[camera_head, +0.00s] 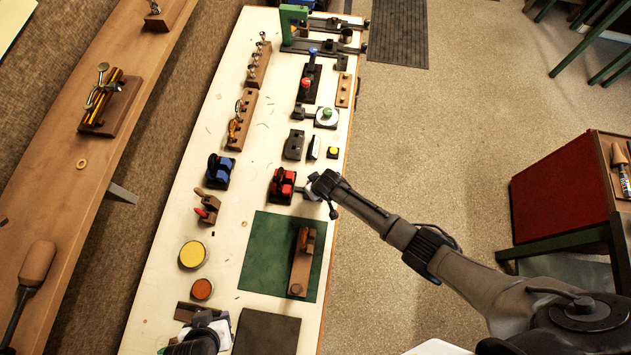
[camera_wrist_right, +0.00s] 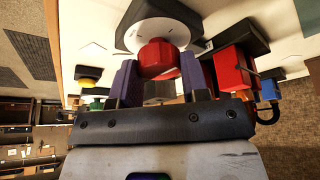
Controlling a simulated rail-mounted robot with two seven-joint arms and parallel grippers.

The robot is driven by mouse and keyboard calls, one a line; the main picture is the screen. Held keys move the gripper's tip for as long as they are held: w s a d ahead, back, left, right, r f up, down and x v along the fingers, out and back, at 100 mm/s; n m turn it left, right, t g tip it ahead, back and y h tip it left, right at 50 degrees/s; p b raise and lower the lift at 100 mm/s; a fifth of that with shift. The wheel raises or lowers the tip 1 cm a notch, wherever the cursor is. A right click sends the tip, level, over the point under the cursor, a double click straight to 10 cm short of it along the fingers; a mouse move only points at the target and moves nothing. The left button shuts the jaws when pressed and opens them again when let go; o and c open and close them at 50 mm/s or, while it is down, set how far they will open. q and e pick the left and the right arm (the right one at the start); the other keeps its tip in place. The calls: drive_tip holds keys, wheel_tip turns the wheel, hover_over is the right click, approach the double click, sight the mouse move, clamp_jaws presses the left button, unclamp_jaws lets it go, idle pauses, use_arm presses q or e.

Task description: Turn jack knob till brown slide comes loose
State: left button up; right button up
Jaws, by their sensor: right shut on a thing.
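My right gripper (camera_head: 318,187) reaches the workbench from the right, beside the red-and-black block (camera_head: 283,186). In the right wrist view its two purple fingers (camera_wrist_right: 158,88) are shut on a red knob (camera_wrist_right: 158,58). The knob sits over a white disc (camera_wrist_right: 150,33) on a black base. In the head view the gripper hides this knob. On the green mat (camera_head: 262,255) lies a long wooden block (camera_head: 300,275) with a brown piece (camera_head: 306,240) at its far end. I cannot tell whether that is the brown slide. A dark shape at the bottom edge may be my left gripper; its fingers are not discernible.
A green knob (camera_head: 327,114) on a white disc stands farther up the bench. A blue-and-black block (camera_head: 219,171), a yellow disc (camera_head: 192,254) and an orange disc (camera_head: 202,289) stand left. A wooden shelf (camera_head: 60,195) runs along the left. The floor right of the bench is open.

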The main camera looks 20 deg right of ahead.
drive_tip(key=shift+a+r+m, duration=0.1)
drive_tip(key=shift+m, duration=0.6)
drive_tip(key=shift+h+p, duration=0.3)
drive_tip(key=shift+p, duration=0.05)
drive_tip(key=shift+m, duration=0.3)
drive_tip(key=o, duration=0.9)
